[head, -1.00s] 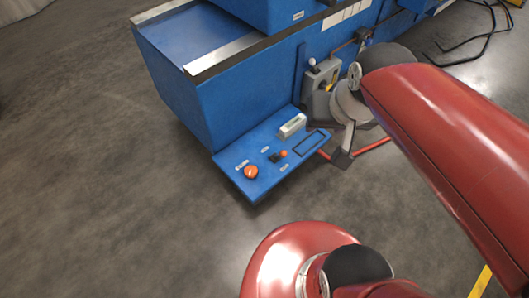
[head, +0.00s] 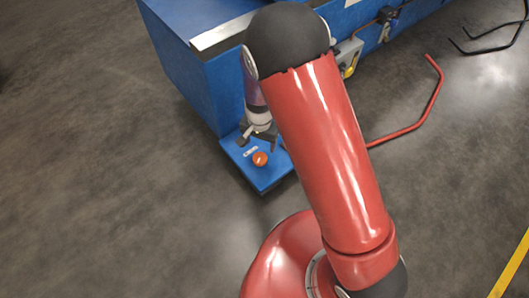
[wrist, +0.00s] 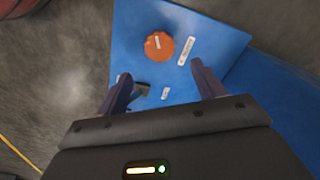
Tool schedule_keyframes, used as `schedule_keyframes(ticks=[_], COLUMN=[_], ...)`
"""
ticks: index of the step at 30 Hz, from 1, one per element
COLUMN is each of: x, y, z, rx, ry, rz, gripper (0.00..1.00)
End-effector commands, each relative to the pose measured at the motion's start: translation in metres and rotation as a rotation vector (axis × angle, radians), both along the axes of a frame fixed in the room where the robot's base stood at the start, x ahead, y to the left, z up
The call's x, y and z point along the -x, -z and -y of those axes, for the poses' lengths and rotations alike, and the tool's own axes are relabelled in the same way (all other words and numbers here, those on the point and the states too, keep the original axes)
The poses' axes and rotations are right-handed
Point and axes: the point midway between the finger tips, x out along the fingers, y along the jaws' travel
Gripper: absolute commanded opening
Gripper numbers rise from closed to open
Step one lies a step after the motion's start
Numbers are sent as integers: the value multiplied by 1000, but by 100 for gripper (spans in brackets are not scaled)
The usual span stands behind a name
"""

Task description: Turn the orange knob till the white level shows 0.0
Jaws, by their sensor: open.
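The orange knob (head: 260,159) sits on the blue panel (head: 262,181) low on the machine's front. It also shows in the wrist view (wrist: 159,46) as a round, ridged knob with a small white mark. My gripper (head: 258,141) is over the panel, just behind the knob in the head view. In the wrist view my gripper (wrist: 160,70) is open and empty, with the knob ahead of its fingertips and apart from them.
A white label (wrist: 186,51) lies beside the knob, and a small dark switch (wrist: 143,90) is near the left finger. The blue machine body (head: 195,75) rises behind the panel. A red bent floor bar (head: 420,115) lies to the right. The floor at left is clear.

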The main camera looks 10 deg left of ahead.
Motion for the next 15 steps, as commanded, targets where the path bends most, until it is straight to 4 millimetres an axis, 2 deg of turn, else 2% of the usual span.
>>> schedule_keyframes(ticks=[15], x=[1], y=[72], z=[-1], rx=[7], ry=[1], rz=[-3], gripper=[68])
